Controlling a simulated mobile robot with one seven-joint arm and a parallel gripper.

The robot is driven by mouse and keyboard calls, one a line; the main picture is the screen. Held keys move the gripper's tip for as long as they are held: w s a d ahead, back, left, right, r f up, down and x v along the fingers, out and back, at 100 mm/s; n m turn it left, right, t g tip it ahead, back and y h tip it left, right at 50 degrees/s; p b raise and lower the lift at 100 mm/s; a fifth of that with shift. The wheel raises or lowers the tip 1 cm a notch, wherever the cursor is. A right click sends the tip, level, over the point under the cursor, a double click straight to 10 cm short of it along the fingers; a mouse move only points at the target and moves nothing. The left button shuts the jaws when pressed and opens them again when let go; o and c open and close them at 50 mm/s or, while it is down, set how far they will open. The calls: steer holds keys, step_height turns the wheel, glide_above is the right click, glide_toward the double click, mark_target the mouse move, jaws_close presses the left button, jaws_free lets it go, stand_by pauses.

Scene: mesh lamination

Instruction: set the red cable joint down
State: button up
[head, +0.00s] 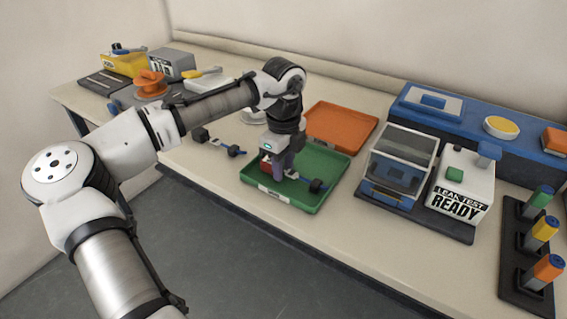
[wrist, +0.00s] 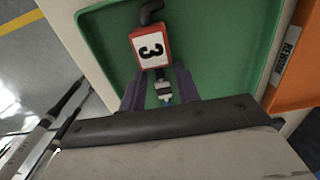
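The red cable joint (wrist: 135,38) has a white label reading 3. In the wrist view it sits at the ends of my gripper's purple fingers (wrist: 160,75). A black bent cable leaves its far end, and a grey-black connector lies between the fingers with green showing beside it. In the head view my gripper (head: 277,170) points down inside the green tray (head: 303,200). A bit of the red joint (head: 265,169) shows at its left, and a black cable end (head: 316,185) at its right. Whether the fingers press on the joint, or it touches the tray floor, is unclear.
An orange tray (head: 342,125), labelled REWORK in the wrist view, adjoins the green one behind. Right stand a clear-lidded box (head: 397,165) and the leak test unit (head: 462,187). Another cable piece (head: 218,143) lies left. The green tray's right part is mostly bare.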

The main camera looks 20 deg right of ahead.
steer(key=shift+r, duration=0.1)
step_height(320, 180, up, 12)
steer(key=shift+p, duration=0.3)
stand_by(0.3)
